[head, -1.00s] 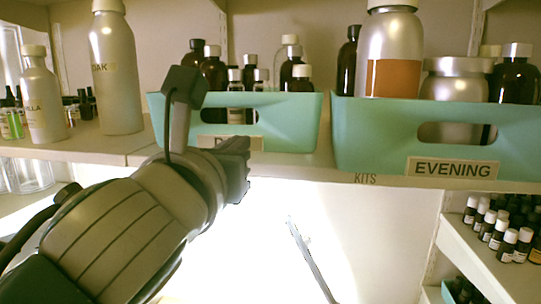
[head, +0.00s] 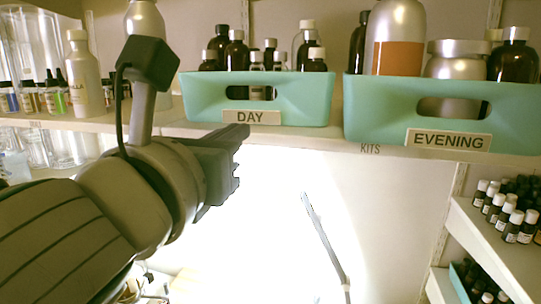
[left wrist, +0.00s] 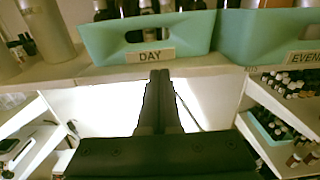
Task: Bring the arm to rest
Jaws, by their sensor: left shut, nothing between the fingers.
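My left arm comes in from the left in the head view, and its gripper (head: 236,165) is in front of the shelf edge, below the bin labelled DAY. In the left wrist view the left gripper (left wrist: 160,76) shows with its two fingers together, shut and empty, pointing at the shelf edge under the DAY label. It appears apart from the shelf and bins. My right gripper is in neither view.
The teal DAY bin (head: 205,105) and EVENING bin (head: 370,125) stand on the shelf (head: 310,135) with bottles inside. Lower right shelves (head: 480,240) hold several small white-capped bottles. A thin rod (head: 325,240) crosses the bright space below.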

